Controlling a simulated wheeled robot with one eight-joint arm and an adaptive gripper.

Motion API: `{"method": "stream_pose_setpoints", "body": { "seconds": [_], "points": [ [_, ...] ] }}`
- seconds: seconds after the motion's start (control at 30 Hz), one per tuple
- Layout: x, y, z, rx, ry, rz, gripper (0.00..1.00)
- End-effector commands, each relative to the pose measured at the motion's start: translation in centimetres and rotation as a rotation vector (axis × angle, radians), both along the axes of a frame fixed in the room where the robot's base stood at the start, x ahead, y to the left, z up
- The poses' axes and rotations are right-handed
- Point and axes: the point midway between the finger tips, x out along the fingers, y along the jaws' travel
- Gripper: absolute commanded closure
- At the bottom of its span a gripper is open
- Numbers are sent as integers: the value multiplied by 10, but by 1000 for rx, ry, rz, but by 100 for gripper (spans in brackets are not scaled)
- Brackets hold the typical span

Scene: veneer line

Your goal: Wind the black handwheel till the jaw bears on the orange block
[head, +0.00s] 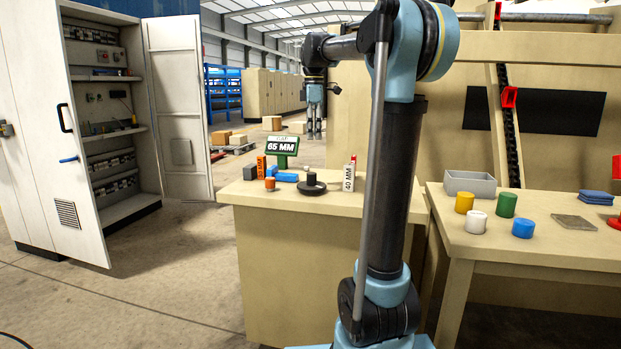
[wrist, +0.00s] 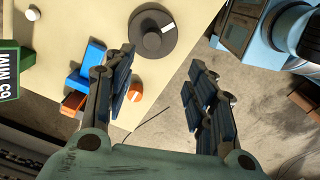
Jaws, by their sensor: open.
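The black handwheel (head: 311,188) lies flat on the near bench, with a dark upright knob on it. It shows as a dark disc at the top of the wrist view (wrist: 150,46). The orange block (head: 261,167) stands to its left, beside blue parts (head: 286,177) that look like the jaw. In the wrist view the orange block (wrist: 72,103) is close to a blue part (wrist: 91,56); I cannot tell whether they touch. My gripper (head: 314,131) is open and empty, raised above and apart from the bench. Its spread fingers (wrist: 160,95) show in the wrist view.
The right table (head: 485,245) holds a grey bin (head: 470,184) and coloured cylinders. An open cabinet (head: 180,110) stands left.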

Motion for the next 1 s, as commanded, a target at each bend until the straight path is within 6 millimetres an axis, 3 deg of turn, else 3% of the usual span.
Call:
{"method": "stream_pose_setpoints", "body": {
  "seconds": [0.2, 0.37, 1.0],
  "points": [
    [18, 7, 9, -1, 9, 78, 49],
    [18, 7, -2, -1, 10, 82, 49],
    [18, 7, -111, -1, 9, 79, 49]
  ]
}}
